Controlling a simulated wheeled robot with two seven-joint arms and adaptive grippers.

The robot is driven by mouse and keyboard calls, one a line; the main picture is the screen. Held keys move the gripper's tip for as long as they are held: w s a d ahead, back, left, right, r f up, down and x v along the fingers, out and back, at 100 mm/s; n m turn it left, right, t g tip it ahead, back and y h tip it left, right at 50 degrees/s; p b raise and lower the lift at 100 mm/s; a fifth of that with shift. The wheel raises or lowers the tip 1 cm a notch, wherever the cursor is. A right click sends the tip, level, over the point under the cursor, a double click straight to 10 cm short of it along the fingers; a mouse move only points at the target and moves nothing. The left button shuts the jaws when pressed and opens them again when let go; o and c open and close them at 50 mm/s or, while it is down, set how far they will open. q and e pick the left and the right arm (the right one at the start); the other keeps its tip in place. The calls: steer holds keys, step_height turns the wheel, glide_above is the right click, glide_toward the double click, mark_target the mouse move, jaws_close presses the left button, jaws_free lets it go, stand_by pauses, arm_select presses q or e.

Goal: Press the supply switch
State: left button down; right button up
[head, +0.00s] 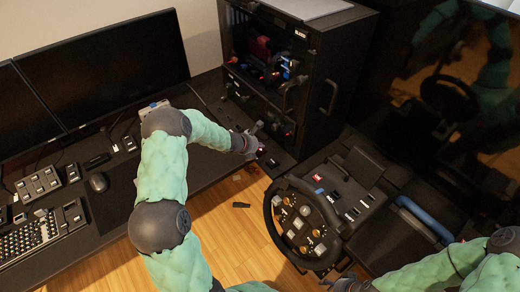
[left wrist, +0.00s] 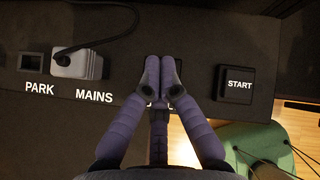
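My left gripper (head: 256,142) is over the dark console strip in front of the black cabinet. In the left wrist view its fingertips (left wrist: 162,85) are together, with nothing seen held between them. They are over the strip between the MAINS label (left wrist: 94,96) and the black START button (left wrist: 237,83). No label reading supply is visible; whatever lies under the fingertips is hidden by them. I cannot tell whether the fingertips touch the panel. My right gripper (head: 349,284) is at the bottom edge of the head view, and its fingers are unclear.
A pale plug with a cable (left wrist: 76,62) sits above MAINS, beside a PARK socket (left wrist: 31,63). The black open-fronted cabinet (head: 335,70) stands behind my left gripper. The racing wheel (head: 276,212) is to the right. Monitors (head: 110,75) and a keyboard (head: 30,238) are on the left desk.

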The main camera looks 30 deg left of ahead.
arm_select(q)
steer(key=shift+r, duration=0.4)
step_height(320, 180, up, 6)
steer(key=p, duration=0.5)
steer(key=shift+r, duration=0.1)
stand_by(0.5)
